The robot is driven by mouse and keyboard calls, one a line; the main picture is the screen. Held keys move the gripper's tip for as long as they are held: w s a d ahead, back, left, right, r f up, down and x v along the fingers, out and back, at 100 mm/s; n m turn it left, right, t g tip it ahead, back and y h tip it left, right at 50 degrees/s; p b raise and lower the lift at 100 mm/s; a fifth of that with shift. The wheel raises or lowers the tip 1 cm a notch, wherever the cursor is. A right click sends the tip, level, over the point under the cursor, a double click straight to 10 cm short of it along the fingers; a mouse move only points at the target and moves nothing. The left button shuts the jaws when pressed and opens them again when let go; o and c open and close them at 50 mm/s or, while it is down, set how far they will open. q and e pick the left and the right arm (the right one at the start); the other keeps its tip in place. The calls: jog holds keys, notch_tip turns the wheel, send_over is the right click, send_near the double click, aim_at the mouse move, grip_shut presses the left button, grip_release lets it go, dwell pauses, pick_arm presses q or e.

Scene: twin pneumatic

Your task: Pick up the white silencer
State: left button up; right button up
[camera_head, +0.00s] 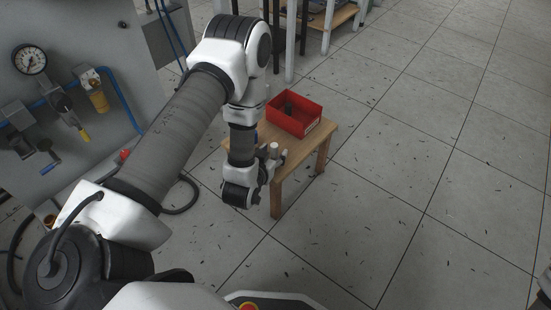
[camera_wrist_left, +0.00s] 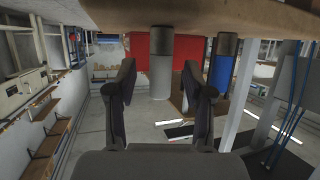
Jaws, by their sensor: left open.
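The white silencer (camera_wrist_left: 161,77), a pale cylinder with a dark end, shows in the left wrist view against the wooden table (camera_wrist_left: 115,14), whose surface runs along the top of that picture. In the head view a small pale cylinder (camera_head: 273,148) shows at the near edge of the table, beside my left gripper (camera_head: 264,176). In the left wrist view my left gripper (camera_wrist_left: 160,85) is open, and the white silencer appears in line with the gap between its fingers. Contact is not visible.
A blue cylinder with a dark end (camera_wrist_left: 221,77) stands right of the white silencer in the left wrist view. A red bin (camera_head: 309,124) with dark items sits on the table behind. A grey panel with a gauge (camera_head: 30,59) stands at left. The tiled floor at right is open.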

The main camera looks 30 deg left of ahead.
pick_arm(q)
jog(key=shift+x, duration=0.85)
jog(key=shift+s, duration=0.1)
grip_shut()
